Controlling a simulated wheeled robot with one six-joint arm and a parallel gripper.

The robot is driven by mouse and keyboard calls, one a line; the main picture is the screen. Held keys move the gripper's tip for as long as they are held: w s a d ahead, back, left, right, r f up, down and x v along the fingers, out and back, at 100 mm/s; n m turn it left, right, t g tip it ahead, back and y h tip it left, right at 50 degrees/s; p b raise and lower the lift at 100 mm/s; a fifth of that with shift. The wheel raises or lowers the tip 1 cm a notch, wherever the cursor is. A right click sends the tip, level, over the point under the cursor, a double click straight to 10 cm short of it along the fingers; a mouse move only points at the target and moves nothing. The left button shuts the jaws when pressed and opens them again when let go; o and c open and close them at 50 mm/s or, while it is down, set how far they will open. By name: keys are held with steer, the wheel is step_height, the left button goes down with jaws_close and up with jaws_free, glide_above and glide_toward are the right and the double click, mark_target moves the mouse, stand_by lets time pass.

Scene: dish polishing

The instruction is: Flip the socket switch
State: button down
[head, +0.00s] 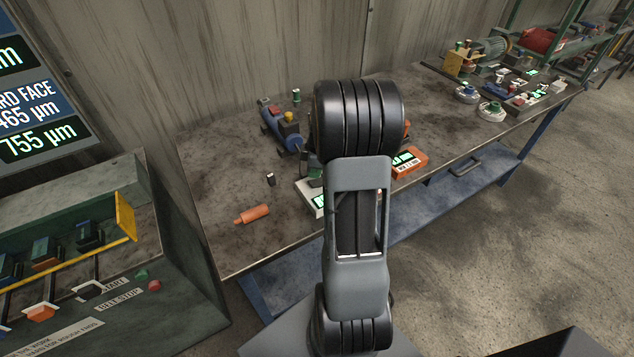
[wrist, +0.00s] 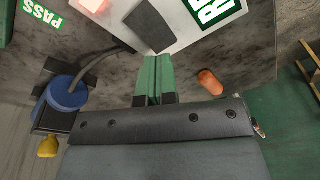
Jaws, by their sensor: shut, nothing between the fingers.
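In the wrist view a dark rocker-like block (wrist: 150,25), likely the socket switch, sits on a pale grey box (wrist: 185,25). A glowing red light (wrist: 93,4) and a green label with white letters are on the same box. My gripper (wrist: 153,60) points at the box with its two green fingers shut together and nothing between them. The fingertips are just below the rocker's lower end; I cannot tell whether they touch it. In the head view a white box with a green display (head: 316,198) shows beside my arm, which hides much of it and most of the gripper.
A blue device (head: 285,135) stands behind on the bench (head: 225,180). An orange-handled tool (head: 252,214) lies near the front left, and an orange box (head: 408,163) is right of my arm. In the wrist view a round blue part with a cable (wrist: 68,93) is at left.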

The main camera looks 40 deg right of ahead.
mark_target(313, 182)
steer(key=shift+f+b, duration=1.4)
steer(key=shift+f, duration=0.15)
stand_by(1.0)
steer(key=shift+r, duration=0.15)
steer(key=shift+r+p, duration=2.2)
steer(key=shift+r, duration=1.2)
